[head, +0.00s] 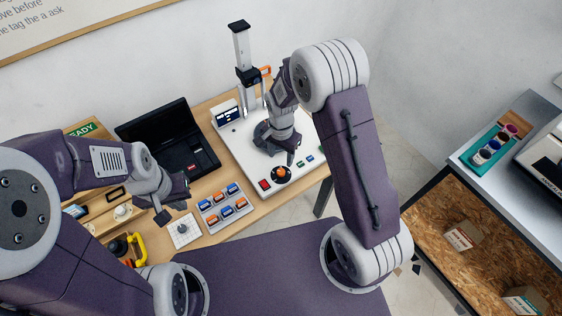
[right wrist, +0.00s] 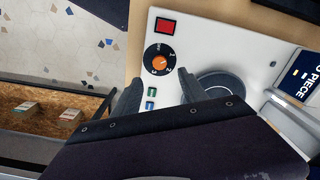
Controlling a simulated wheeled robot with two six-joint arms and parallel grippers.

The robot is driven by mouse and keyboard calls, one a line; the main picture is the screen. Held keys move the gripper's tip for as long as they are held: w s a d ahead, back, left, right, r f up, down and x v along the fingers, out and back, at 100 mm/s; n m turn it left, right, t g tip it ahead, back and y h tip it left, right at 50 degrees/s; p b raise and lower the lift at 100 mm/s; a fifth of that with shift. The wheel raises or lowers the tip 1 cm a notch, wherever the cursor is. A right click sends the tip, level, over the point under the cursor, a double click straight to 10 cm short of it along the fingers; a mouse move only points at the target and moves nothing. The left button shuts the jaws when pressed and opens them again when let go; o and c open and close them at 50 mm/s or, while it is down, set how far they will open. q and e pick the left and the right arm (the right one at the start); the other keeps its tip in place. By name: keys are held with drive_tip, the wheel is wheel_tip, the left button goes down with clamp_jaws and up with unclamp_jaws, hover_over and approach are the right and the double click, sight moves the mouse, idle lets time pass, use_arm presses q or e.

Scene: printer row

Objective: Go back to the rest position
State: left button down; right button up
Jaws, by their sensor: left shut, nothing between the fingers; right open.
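My left gripper (head: 174,201) is shut and empty over the left desk, above a small white plate with a knob (head: 184,230). My right gripper (head: 290,157) is open and empty over the white machine base (head: 240,150), close to its orange-and-black dial (head: 282,174). In the right wrist view the two dark fingers of the right gripper (right wrist: 158,92) stand apart, with the dial (right wrist: 159,59) just beyond them. Both arms reach out over the desk from my body.
An upright column (head: 243,55) rises from the machine. A black open case (head: 170,140) and a grey tray of orange and blue pieces (head: 225,207) stand on the wooden desk (head: 262,207). A grey counter (head: 470,150) with ink pots is at the right. Floor shows between.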

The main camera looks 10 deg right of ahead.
drive_tip(key=shift+r, duration=0.1)
idle(0.4)
drive_tip(key=s+d+r+t, duration=0.2)
drive_tip(key=d+r, duration=0.2)
drive_tip(key=r, duration=0.6)
drive_tip(key=s+d+f+n, duration=0.1)
drive_tip(key=s+d+n, duration=0.1)
drive_tip(key=s+n, duration=0.7)
drive_tip(key=shift+s+g, duration=0.4)
drive_tip(key=shift+s, duration=0.8)
drive_tip(key=shift+s, duration=0.15)
